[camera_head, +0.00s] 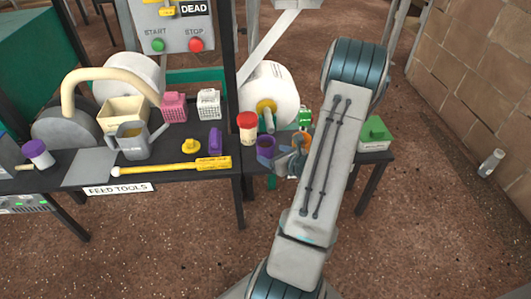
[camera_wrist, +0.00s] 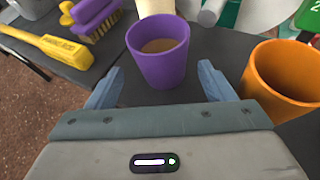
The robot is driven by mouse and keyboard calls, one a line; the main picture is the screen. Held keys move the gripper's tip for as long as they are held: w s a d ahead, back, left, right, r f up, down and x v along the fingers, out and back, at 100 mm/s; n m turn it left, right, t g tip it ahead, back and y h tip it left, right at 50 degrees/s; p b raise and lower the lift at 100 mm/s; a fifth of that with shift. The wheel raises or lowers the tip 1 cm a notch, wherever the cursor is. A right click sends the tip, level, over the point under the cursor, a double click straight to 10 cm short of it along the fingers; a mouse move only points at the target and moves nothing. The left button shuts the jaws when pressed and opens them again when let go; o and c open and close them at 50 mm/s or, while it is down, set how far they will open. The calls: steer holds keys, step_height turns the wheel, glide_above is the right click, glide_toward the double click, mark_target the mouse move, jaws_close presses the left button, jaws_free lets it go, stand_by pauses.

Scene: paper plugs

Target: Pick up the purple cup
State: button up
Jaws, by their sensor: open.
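The purple cup (camera_wrist: 160,68) stands upright on the dark table, with brown contents inside, in the middle of the wrist view. In the head view the purple cup (camera_head: 265,150) is left of my arm. My gripper (camera_wrist: 158,88) is open, with one blue-grey finger on each side of the cup's near side. The cup's near wall lies at or just beyond the gap between the fingertips; I cannot tell whether they touch it. In the head view my gripper (camera_head: 287,165) is partly hidden by my arm.
An orange cup (camera_wrist: 285,75) stands close to the right finger. A purple brush (camera_wrist: 95,18) and a yellow-handled tool (camera_wrist: 50,48) lie to the left. A red-lidded container (camera_head: 247,127) stands behind the purple cup. A green-topped box (camera_head: 374,134) is right of my arm.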

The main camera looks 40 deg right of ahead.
mark_target(271, 153)
steer(key=shift+b+x, duration=1.3)
steer(key=shift+x, duration=1.5)
steer(key=shift+s+d+f, duration=0.1)
steer(key=shift+s, duration=0.05)
steer(key=c, duration=1.1)
